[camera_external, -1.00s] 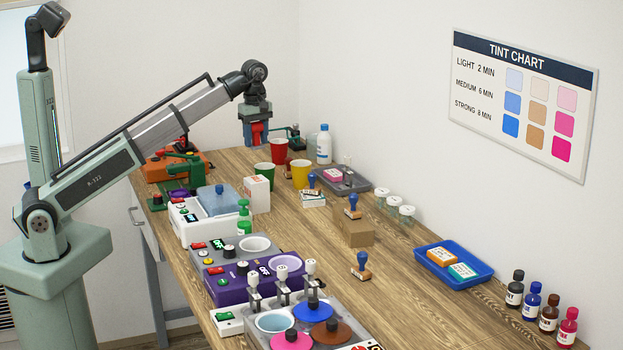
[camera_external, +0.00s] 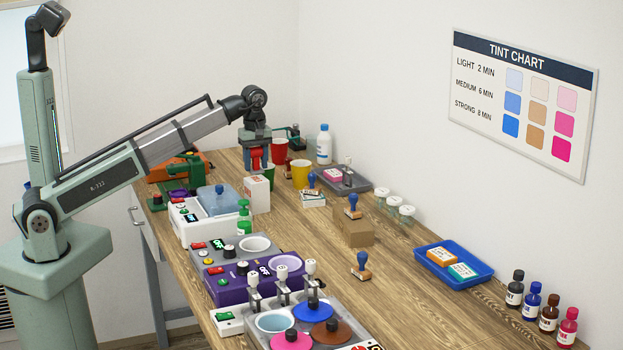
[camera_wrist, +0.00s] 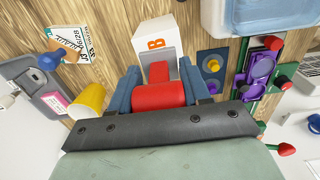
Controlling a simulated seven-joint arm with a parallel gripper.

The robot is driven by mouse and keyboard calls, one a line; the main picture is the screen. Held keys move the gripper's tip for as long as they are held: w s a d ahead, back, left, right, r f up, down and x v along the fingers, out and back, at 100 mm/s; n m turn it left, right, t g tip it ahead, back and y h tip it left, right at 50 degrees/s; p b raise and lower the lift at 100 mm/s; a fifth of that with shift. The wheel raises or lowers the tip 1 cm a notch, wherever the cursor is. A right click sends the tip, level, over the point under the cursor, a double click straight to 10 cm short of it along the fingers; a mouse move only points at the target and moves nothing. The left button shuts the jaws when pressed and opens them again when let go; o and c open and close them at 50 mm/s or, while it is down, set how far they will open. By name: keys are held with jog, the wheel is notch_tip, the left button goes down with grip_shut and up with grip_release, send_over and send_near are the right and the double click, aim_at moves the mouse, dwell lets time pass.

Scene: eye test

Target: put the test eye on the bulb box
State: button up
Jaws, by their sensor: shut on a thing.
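The test eye, seen as a red rounded piece with a narrower red end, is between my blue fingers in the wrist view (camera_wrist: 160,97). My gripper (camera_wrist: 160,72) is shut on it. It also shows as a red spot in the external view (camera_external: 257,158), where my gripper (camera_external: 256,164) hangs just above the bulb box. The bulb box (camera_external: 257,196) is a small white carton standing on the table. In the wrist view the bulb box (camera_wrist: 158,42) bears an orange B, and the red end overlaps its near part. I cannot tell whether they touch.
A yellow cup (camera_external: 301,176) and red cup (camera_external: 281,150) stand nearby. A white machine with a blue lid (camera_external: 216,199) is left of the box.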

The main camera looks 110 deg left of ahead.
jog(key=shift+f, duration=1)
jog(key=shift+f, duration=0.2)
jog(key=o, duration=1.1)
jog(key=shift+o, duration=0.2)
jog(key=shift+r, duration=0.1)
jog(key=shift+r, duration=3.85)
